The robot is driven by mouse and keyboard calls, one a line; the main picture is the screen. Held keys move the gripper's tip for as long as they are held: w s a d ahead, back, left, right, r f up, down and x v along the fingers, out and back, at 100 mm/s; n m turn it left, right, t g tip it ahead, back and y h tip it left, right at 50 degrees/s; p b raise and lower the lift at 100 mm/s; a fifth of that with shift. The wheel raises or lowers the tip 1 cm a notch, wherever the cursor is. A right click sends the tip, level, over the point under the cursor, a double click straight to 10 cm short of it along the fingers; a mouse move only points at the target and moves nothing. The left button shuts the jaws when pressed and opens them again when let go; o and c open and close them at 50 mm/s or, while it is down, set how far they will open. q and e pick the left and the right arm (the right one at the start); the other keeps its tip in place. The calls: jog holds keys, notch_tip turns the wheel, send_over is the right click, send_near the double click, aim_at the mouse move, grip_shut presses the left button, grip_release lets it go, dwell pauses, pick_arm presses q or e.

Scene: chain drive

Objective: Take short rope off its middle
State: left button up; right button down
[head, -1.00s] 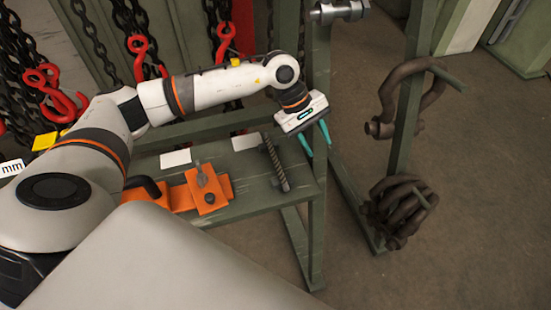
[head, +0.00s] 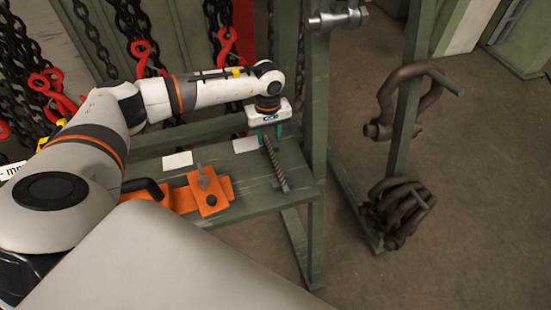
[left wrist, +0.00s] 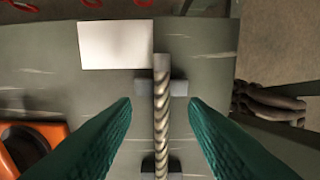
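The short rope (head: 274,163) is a dark, twisted rod-like piece. It lies across two small dark supports on the green bench (head: 245,199). In the left wrist view the short rope (left wrist: 161,125) runs lengthwise up the middle, with one support (left wrist: 178,87) near its far end and another low in the picture. My left gripper (head: 267,134) points down over the far part of the rope. Its two teal fingers (left wrist: 161,112) are spread wide, one on each side of the rope, with a gap on both sides. My right gripper is in no view.
An orange clamp-like tool (head: 210,196) lies on the bench left of the rope. White cards (head: 177,160) lie behind it. A green post (head: 317,110) rises at the bench's right end. Black chains with red hooks (head: 227,40) hang behind. Brown hoses (head: 402,207) hang at the right.

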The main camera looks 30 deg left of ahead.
aim_at(269, 144)
pick_arm(q)
notch_tip(269, 144, down, 3)
jog(key=shift+w+f, duration=0.15)
jog(key=shift+f, duration=0.05)
jog(key=shift+c, duration=0.2)
grip_shut()
jog(key=shift+a+r, duration=0.1)
jog(key=shift+r, duration=0.05)
